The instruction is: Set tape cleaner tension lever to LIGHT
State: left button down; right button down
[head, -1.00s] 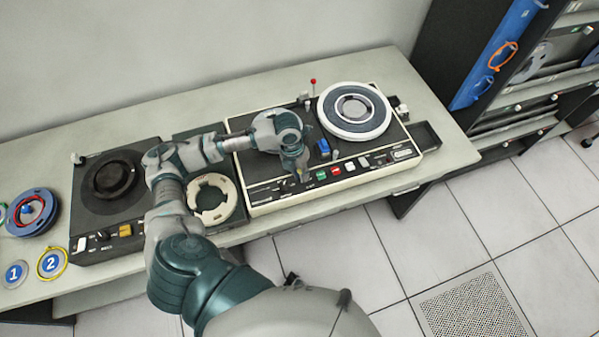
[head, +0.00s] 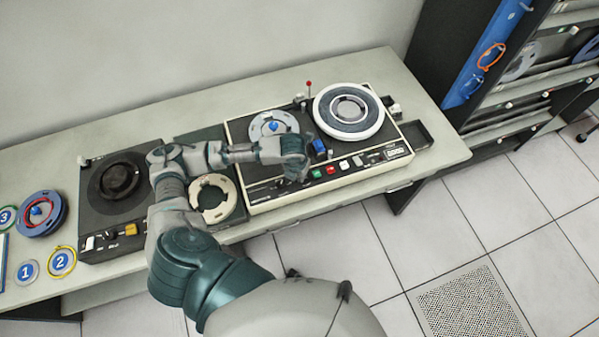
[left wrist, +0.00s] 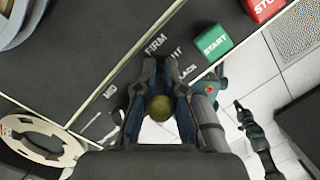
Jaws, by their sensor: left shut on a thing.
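The tape cleaner (head: 385,137) is a dark panel with a cream rim on the table. My left gripper (head: 292,178) is low over its front left part. In the left wrist view, my left gripper (left wrist: 159,95) is shut on a round yellowish lever knob (left wrist: 158,109), with a finger on each side. The lever's shaft is hidden. Printed labels MID (left wrist: 111,91) and FIRM (left wrist: 155,44) show beside and beyond the fingers; another label right of FIRM is mostly covered, ending in "HT". My right gripper (left wrist: 241,105) appears small and far off in the left wrist view, its jaws unclear.
A green START button (left wrist: 212,41) and a red button (left wrist: 265,8) are near my left gripper. A full reel (head: 348,110) and a smaller reel (head: 273,127) sit on the machine. A cream ring (head: 213,198) and a second dark machine (head: 118,205) stand left.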

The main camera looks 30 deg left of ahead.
pick_arm(q)
jog(key=c, duration=1.3)
grip_release()
jog(key=shift+s+a+r, duration=0.1)
jog(key=shift+a, duration=0.05)
jog(key=r, duration=0.4)
jog(key=s+r, duration=0.1)
jog(key=r, duration=0.2)
jog(key=s+r, duration=0.1)
jog(key=r, duration=0.3)
jog(key=shift+r, duration=0.35)
jog(key=shift+a, duration=0.1)
